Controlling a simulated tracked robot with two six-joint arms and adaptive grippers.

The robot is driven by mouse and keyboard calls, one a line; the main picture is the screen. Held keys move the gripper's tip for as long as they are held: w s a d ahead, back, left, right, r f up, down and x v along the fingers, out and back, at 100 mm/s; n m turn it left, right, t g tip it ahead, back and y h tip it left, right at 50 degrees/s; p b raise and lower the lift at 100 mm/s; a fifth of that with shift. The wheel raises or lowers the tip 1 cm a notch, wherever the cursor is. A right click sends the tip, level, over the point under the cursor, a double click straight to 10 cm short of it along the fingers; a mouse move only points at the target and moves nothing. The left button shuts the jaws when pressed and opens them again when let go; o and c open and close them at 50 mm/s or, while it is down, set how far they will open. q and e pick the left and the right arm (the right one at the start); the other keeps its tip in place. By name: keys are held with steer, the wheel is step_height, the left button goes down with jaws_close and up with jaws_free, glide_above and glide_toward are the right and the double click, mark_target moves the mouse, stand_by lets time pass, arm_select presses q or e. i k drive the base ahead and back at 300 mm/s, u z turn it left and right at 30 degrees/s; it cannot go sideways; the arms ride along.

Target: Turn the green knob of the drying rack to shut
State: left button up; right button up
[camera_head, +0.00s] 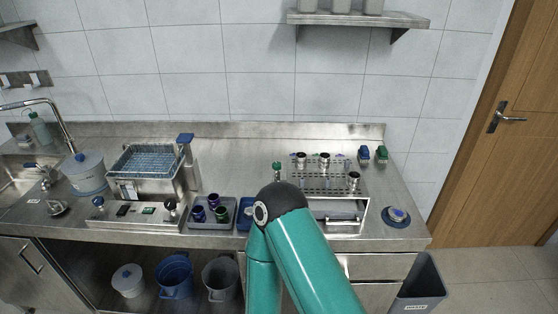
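A small green knob (277,167) stands on a short stem at the left end of a perforated metal rack (318,184), which I take to be the drying rack. How far the knob is turned is too small to tell. My green arm with its dark joint rises in front of the rack and hides part of its lower left side. Neither of my grippers shows in the view, and nothing of mine is seen touching the knob.
Dark-capped pieces (325,160) stand on the rack. A blue tray (246,211) is partly behind my arm, beside a grey tray (231,225) with cups. A blue wire-basket unit (147,159) stands left.

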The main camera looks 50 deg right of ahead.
mark_target(277, 166)
steer(key=z, duration=0.15)
steer(key=k, duration=1.1)
steer(key=z, duration=0.4)
steer(key=i, duration=1)
